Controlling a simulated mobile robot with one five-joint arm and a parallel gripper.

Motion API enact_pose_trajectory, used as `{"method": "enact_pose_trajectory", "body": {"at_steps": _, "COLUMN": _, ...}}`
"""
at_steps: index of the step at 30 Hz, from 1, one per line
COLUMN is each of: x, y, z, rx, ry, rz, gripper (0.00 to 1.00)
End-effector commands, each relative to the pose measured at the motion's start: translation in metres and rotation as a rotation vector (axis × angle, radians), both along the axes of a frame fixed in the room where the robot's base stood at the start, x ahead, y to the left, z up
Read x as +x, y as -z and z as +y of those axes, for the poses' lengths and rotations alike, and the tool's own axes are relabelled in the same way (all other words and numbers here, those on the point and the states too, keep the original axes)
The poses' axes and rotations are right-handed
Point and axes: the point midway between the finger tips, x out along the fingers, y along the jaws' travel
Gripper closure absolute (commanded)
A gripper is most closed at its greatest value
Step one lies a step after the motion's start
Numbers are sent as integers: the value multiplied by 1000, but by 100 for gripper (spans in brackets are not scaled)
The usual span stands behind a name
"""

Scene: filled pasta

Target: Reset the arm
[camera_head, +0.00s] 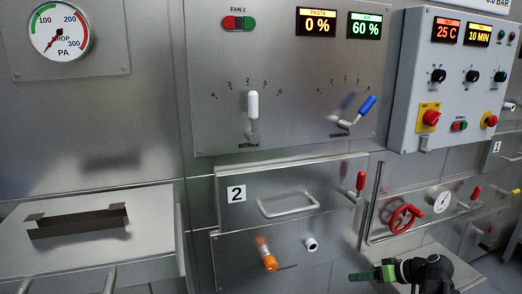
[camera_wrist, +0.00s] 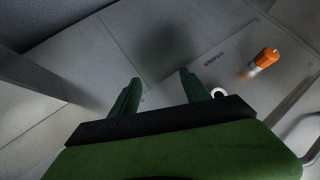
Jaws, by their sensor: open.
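My gripper (camera_head: 362,276) shows at the bottom right of the head view, with its green fingers pointing left, in front of the lower steel panels. In the wrist view my gripper (camera_wrist: 160,92) has its two dark green fingers apart, with nothing between them. It is open and empty. An orange-tipped handle (camera_wrist: 265,60) lies beyond the right finger and apart from it. The same orange handle (camera_head: 268,258) is left of my gripper in the head view. A white round knob or ring (camera_wrist: 218,92) shows just beside the right fingertip in the wrist view; whether they touch is unclear.
A drawer front marked 2 (camera_head: 255,196) has a bar handle (camera_head: 287,205). Above are a white lever (camera_head: 252,110) and a blue lever (camera_head: 362,108). A red handwheel (camera_head: 405,219) is at the right. A tray-like bracket (camera_head: 80,222) sits on a steel surface at left.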

Motion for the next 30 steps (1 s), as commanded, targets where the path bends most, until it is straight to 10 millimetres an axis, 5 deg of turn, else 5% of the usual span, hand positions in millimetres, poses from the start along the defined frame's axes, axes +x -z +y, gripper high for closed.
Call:
{"method": "enact_pose_trajectory", "body": {"at_steps": 1, "x": 1, "y": 15, "z": 45, "rx": -29, "ry": -36, "rz": 121, "gripper": 45}}
{"method": "enact_pose_trajectory", "body": {"at_steps": 6, "x": -16, "y": 57, "z": 132, "rx": -198, "ry": -18, "rz": 454, "gripper": 45}}
{"method": "enact_pose_trajectory", "body": {"at_steps": 17, "x": -48, "y": 77, "z": 215, "rx": -571, "ry": 161, "rz": 689, "gripper": 45}}
{"method": "enact_pose_trajectory", "body": {"at_steps": 30, "x": -47, "y": -76, "z": 213, "rx": -577, "ry": 176, "rz": 692, "gripper": 45}}
